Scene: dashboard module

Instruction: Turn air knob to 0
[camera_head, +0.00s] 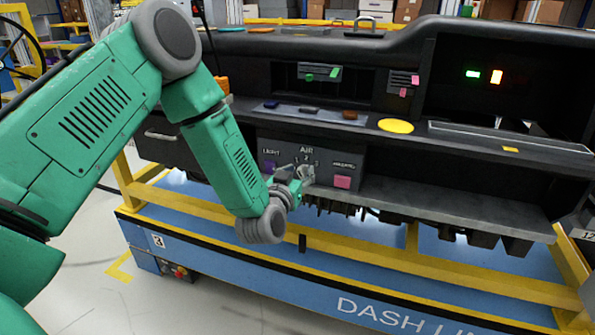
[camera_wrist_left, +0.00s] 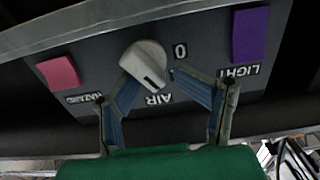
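The grey air knob (camera_wrist_left: 146,63) is on the dark dashboard panel, beside the AIR label, and the wrist view shows it upside down. The 0 mark (camera_wrist_left: 180,51) is just right of the knob there. My left gripper (camera_wrist_left: 152,76) is open, its blue-padded fingers apart at either side of the knob's near end. I cannot tell whether the tips touch it. In the head view the knob (camera_head: 307,174) sits below the AIR label and numbers, with my left gripper (camera_head: 294,184) close at its left. My right gripper is not in view.
A purple light button (camera_wrist_left: 250,35) and a pink hazard button (camera_wrist_left: 58,73) flank the knob. The dashboard shelf (camera_head: 440,203) juts out right of the panel. A yellow frame rail (camera_head: 400,263) runs below. A yellow disc (camera_head: 396,126) lies above the panel.

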